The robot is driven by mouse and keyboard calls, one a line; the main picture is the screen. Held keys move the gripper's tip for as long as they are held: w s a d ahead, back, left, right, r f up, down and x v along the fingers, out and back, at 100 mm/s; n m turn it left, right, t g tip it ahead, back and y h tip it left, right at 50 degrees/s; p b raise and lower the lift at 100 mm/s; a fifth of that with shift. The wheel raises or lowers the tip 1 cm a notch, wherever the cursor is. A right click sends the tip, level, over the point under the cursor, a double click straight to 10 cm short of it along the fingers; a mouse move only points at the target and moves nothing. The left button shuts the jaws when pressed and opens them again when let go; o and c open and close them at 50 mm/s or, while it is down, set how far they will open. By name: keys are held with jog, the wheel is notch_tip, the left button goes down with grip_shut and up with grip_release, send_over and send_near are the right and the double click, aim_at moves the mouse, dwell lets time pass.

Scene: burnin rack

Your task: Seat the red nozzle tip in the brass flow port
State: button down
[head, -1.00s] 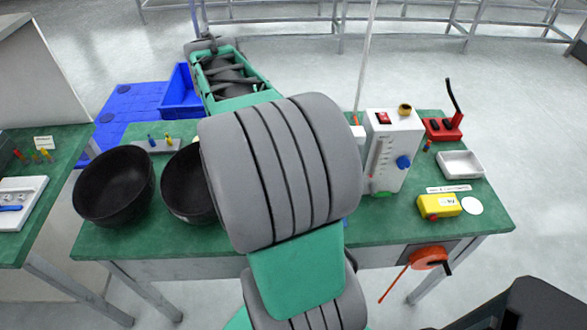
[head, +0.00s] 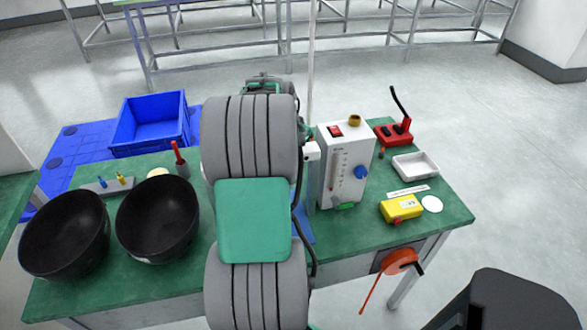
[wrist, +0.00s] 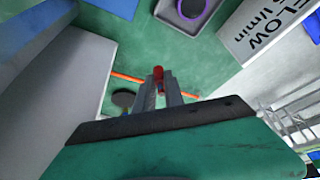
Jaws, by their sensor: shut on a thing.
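In the wrist view my gripper (wrist: 159,88) is shut on the red nozzle tip (wrist: 158,73), which sticks out past the narrow fingertips. Its lower part is hidden between the fingers. In the head view my arm hides the gripper and the tip. The brass flow port (head: 355,120) is a short round fitting on top of the white flow meter box (head: 347,165), right of my arm. The port does not show in the wrist view. The box's printed side (wrist: 265,35) shows there at upper right, apart from the tip.
Two black bowls (head: 65,235) stand left of my arm, before a small rack with blue and yellow tips (head: 110,184). Right of the box are a red lever fixture (head: 394,135), a white tray (head: 415,167) and a yellow device (head: 401,209). A blue crate (head: 150,123) lies beyond the table.

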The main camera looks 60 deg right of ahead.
notch_tip(320, 180, down, 8)
jog(key=shift+r, duration=0.2)
jog(key=c, duration=1.4)
grip_release()
jog(key=shift+c, duration=0.2)
